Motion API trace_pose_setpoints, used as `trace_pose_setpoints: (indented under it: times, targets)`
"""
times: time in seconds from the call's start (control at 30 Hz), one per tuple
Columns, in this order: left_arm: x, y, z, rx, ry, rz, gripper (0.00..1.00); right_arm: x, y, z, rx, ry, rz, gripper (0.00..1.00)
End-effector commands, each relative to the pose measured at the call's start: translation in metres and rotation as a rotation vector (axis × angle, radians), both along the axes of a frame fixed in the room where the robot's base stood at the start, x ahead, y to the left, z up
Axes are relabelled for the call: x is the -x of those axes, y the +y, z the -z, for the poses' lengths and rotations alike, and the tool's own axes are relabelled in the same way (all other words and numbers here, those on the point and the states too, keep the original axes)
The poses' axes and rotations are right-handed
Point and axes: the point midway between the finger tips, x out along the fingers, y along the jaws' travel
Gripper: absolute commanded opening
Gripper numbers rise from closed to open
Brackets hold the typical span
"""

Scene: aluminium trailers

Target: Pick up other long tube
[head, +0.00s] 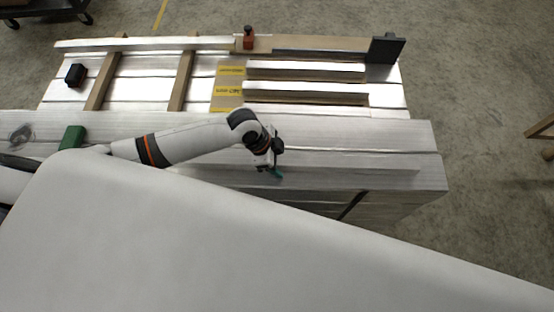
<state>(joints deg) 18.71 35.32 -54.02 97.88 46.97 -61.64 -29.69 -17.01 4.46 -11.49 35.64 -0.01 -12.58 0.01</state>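Two bright metal tubes lie parallel on the stack: the back tube (306,66) and the front tube (306,88). Their left ends are beside a brown board with yellow labels (228,88). A longer thin silvery bar (150,43) runs along the back edge at the left. My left gripper (274,168) points down over the near grey aluminium stack, in front of the two tubes and apart from them. A green tip shows at its end, but its finger gap is too small to make out. My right gripper is out of view.
A red-and-black device (248,38) and a dark upright plate (386,48) stand along the back edge. A black block (75,73) and a green block (72,137) are at left. Wooden slats (182,80) cross the stack. Open floor lies right.

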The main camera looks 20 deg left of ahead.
Motion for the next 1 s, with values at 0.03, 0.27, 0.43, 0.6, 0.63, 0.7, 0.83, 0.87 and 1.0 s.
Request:
trace_pose_setpoints:
  times: [0.03, 0.27, 0.43, 0.6, 0.63, 0.7, 0.83, 0.87, 1.0]
  targets:
    - [0.0, 0.0, 0.0, 0.0, 0.0, 0.0, 0.54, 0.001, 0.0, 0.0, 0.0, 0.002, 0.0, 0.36]
    - [0.0, 0.0, 0.0, 0.0, 0.001, 0.0, 0.16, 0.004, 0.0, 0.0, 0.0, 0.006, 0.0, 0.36]
    - [0.0, 0.0, 0.0, 0.0, 0.001, 0.0, 0.0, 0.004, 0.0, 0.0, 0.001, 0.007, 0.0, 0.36]
    - [-0.001, -0.001, -0.003, 0.004, -0.004, 0.0, 0.0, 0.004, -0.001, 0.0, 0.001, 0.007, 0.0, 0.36]
    - [-0.001, -0.001, -0.003, 0.004, -0.004, 0.0, 0.0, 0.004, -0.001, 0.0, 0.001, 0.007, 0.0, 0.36]
    - [-0.001, -0.001, -0.003, 0.004, -0.004, 0.0, 0.0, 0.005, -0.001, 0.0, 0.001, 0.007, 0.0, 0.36]
    - [-0.002, -0.001, -0.011, 0.005, -0.007, 0.001, 0.0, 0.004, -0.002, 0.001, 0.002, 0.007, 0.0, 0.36]
    - [-0.002, -0.001, -0.014, 0.005, -0.006, 0.0, 0.0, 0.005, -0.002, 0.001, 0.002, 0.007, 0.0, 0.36]
    - [-0.002, -0.001, -0.037, 0.006, -0.008, 0.002, 0.0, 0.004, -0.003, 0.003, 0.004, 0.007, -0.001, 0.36]
